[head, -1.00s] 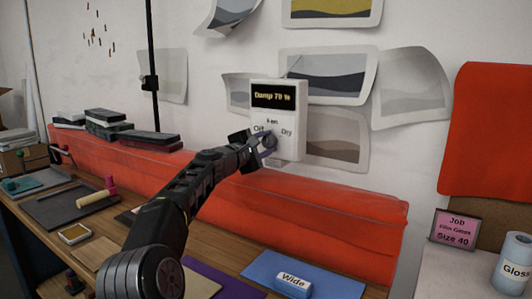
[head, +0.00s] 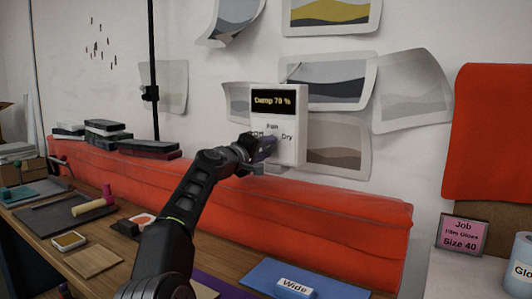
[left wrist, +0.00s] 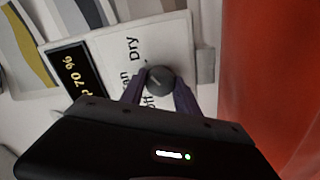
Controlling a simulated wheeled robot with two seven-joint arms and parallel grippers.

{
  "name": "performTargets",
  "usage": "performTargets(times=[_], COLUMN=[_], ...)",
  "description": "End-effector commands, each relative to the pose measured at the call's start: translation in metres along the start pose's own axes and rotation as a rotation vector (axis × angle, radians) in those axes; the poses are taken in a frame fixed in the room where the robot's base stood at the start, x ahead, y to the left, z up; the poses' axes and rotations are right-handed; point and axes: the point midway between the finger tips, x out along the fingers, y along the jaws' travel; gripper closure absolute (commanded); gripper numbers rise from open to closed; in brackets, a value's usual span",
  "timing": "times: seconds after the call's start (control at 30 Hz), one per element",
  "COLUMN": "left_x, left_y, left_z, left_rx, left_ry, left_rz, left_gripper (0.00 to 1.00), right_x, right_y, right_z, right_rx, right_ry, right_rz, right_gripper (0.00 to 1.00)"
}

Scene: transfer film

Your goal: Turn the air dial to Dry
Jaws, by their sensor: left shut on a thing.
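A white wall control box (head: 290,145) hangs on the wall, with a dark display reading "Damp 70 %". Below the display are the labels Off, Fan and Dry; Off is partly covered by my gripper in the head view. The round grey air dial (left wrist: 160,79) shows in the left wrist view with a light pointer line, whose exact setting I cannot tell. My left gripper (head: 266,147) is at the box's lower front and hides the dial in the head view. In the left wrist view its purple fingers are on either side of the dial, shut on it. My right gripper is not in view.
A long red padded roll (head: 330,212) lies along the wall below the box. The wooden bench (head: 110,225) in front holds a blue mat (head: 338,277) with a "Wide" block (head: 295,287). Prints (head: 335,145) hang around the box.

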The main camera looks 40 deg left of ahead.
Motion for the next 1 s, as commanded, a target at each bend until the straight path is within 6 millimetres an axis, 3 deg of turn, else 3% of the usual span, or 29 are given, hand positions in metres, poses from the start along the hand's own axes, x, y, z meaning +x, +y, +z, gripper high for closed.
performTargets(times=[0.6, 0.63, 0.87, 1.0], left_x=[0.0007, 0.0007, 0.0004, 0.0003], left_y=[-0.0014, -0.0015, -0.0009, -0.0006], left_z=[0.0016, 0.0015, 0.0009, 0.0007], left_rx=[0.061, 0.061, 0.06, 0.059], left_ry=[-0.004, -0.004, -0.003, -0.002], left_rz=[-0.002, -0.002, -0.001, -0.001], left_gripper=[1.0, 0.61, 0.42, 0.41], right_x=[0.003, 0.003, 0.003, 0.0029], right_y=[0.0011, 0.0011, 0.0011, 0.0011], right_z=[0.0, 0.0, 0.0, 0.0], right_rx=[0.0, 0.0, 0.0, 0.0], right_ry=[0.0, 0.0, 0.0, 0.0], right_rz=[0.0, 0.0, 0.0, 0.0], right_gripper=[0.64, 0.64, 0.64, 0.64])
